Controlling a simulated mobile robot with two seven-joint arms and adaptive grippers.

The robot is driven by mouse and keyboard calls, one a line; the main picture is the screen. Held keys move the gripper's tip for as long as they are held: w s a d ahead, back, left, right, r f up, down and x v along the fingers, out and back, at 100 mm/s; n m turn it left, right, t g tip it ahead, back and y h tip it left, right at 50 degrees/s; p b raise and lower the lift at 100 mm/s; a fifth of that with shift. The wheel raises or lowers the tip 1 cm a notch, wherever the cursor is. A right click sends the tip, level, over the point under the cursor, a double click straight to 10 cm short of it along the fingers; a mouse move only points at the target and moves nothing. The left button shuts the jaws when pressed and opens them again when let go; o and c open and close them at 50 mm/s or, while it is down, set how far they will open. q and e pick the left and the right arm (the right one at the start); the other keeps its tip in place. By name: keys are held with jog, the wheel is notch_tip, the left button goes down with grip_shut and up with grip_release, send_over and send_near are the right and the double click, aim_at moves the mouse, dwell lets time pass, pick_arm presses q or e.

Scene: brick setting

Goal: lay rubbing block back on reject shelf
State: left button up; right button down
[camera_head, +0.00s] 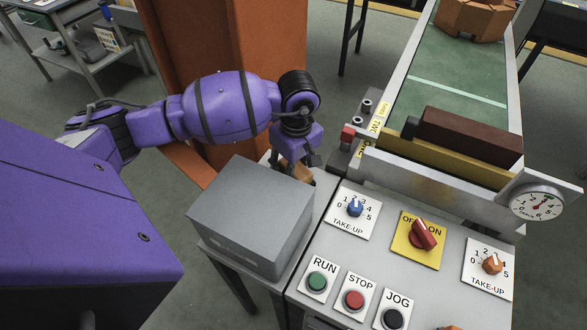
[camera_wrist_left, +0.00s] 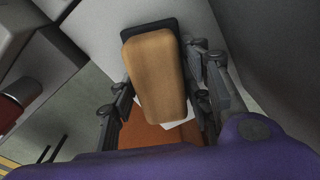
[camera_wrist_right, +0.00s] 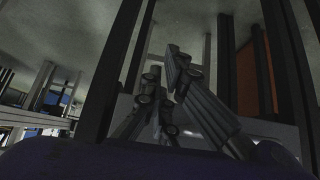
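The rubbing block (camera_wrist_left: 155,75) has a tan wooden body and a dark pad at its far end in the left wrist view. In the head view it shows as a small tan piece (camera_head: 300,172) behind the grey box. My left gripper (camera_head: 303,160) is over it there, pointing down. In the left wrist view the left gripper's fingers (camera_wrist_left: 160,85) lie along both sides of the block and appear to touch it. I cannot tell whether the block touches the surface below, or which surface is the reject shelf. My right gripper (camera_wrist_right: 163,75) looks shut and empty, its fingertips close together.
A grey box (camera_head: 250,215) stands close in front of the left gripper. A control panel (camera_head: 385,265) with buttons and knobs is to its right. A green conveyor belt (camera_head: 455,75) lies beyond. An orange column (camera_head: 220,50) rises behind my left arm. Dark uprights surround the right gripper.

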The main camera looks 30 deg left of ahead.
pick_arm(q)
jog(key=o, duration=0.4)
jog(key=shift+o, duration=0.2)
jog(key=r, duration=1.2)
jog(key=shift+s+d+r, duration=0.1)
jog(key=shift+s+d, duration=0.05)
jog(key=shift+d, duration=0.2)
